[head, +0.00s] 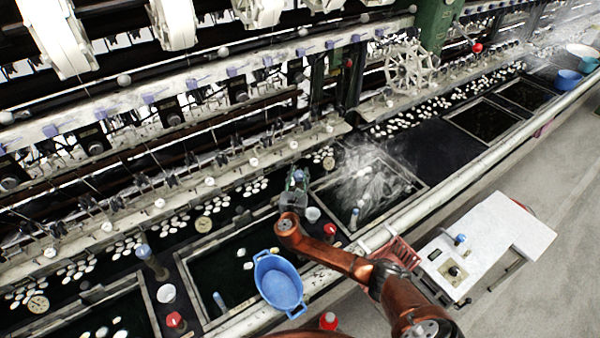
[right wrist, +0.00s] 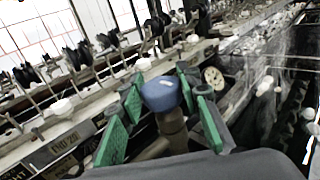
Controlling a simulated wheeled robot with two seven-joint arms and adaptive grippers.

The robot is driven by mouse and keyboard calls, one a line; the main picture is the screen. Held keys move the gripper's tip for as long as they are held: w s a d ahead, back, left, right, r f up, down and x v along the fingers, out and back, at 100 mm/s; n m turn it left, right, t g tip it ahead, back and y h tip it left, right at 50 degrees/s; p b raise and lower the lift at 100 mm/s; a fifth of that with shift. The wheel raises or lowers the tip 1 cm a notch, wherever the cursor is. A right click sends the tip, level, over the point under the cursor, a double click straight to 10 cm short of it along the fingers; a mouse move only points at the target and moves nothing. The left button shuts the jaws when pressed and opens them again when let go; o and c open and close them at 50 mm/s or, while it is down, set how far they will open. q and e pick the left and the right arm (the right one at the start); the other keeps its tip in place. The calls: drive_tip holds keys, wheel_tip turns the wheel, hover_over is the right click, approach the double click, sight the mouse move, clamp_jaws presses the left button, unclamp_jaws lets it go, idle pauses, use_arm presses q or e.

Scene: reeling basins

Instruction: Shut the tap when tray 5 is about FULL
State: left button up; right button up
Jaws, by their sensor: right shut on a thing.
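My right gripper (head: 297,178) is at the tap beside the steaming basin (head: 424,187). In the right wrist view its green finger pads (right wrist: 180,105) stand on both sides of the tap's blue knob (right wrist: 161,92), and they are shut on it. The tap's dark stem (right wrist: 172,126) runs down below the knob. In the head view the gripper mostly hides this tap. The basin to its left (head: 196,327) holds dark water with a few white cocoons. I cannot read which tray is number 5, nor tell its water level. My left gripper is not in view.
A blue tub (head: 280,284) sits on the front rim below my right arm. Another tap (head: 150,262) stands farther left. Red knobs (head: 175,320) and white cups (head: 312,214) line the basins. A white cabinet (head: 487,240) stands at right; grey floor (head: 560,180) lies beyond.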

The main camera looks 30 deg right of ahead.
sight(299, 173)
drive_tip(key=shift+m+g+h, duration=0.4)
drive_tip(key=shift+m+h, duration=0.1)
drive_tip(key=shift+h, duration=0.1)
drive_tip(key=o, duration=1.2)
wheel_tip(299, 173, up, 10)
drive_tip(key=shift+r, duration=0.1)
